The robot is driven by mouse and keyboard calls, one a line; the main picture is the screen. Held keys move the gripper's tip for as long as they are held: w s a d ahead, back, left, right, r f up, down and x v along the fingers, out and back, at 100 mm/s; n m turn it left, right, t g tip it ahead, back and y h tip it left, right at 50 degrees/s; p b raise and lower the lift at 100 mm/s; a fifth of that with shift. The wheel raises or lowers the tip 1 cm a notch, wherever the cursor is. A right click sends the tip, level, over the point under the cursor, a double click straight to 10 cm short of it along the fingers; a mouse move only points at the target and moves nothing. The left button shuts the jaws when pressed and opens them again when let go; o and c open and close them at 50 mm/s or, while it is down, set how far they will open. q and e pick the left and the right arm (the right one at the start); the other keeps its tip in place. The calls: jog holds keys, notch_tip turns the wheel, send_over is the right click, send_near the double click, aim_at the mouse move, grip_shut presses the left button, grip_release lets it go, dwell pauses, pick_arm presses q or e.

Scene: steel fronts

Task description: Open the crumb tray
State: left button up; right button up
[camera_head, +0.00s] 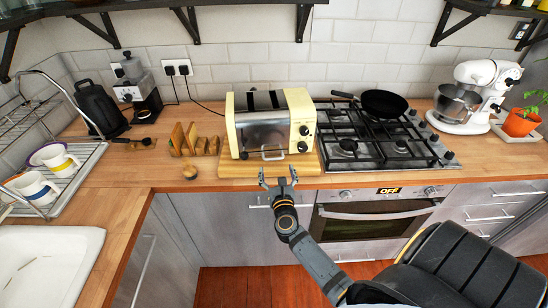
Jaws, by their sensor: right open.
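The crumb tray itself cannot be made out clearly. My right gripper (278,177) is open and empty, just in front of the board and below the handle, its fingertips pointing toward the toaster. It appears apart from the handle. My left gripper is not in view.
A gas hob (350,148) with a black pan (384,103) is right of the toaster, above an oven (372,220).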

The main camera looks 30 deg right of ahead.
aim_at(274, 159)
jog(key=x, duration=0.6)
jog(key=shift+w+d, duration=0.1)
jog(key=shift+w, duration=0.1)
